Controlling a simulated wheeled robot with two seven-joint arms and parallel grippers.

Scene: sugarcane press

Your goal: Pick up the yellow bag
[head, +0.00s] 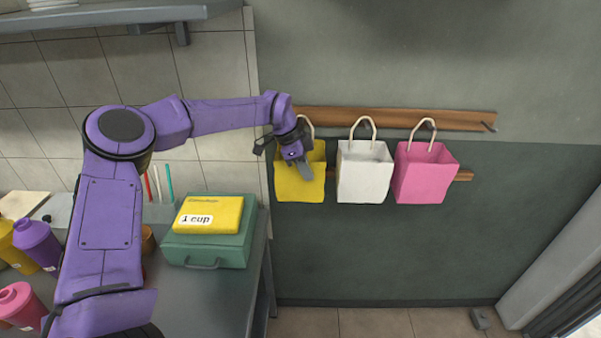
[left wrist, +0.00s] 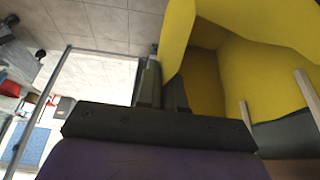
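The yellow bag (head: 290,187) hangs by its handle on the wooden wall rail, leftmost of three bags. My left gripper (head: 303,170) is at its upper part and hides some of its rim. In the left wrist view, the open inside of the yellow bag (left wrist: 240,75) fills the upper right. The dark fingers of my left gripper (left wrist: 163,88) stand close together there, with the bag's yellow side wall between them. They look shut on that wall. My right gripper is not in view.
A white bag (head: 364,178) and a pink bag (head: 425,175) hang to the right on the wooden rail (head: 460,120). A green case (head: 207,248) with a yellow box (head: 209,214) on it stands on the counter at left. The wall below the bags is clear.

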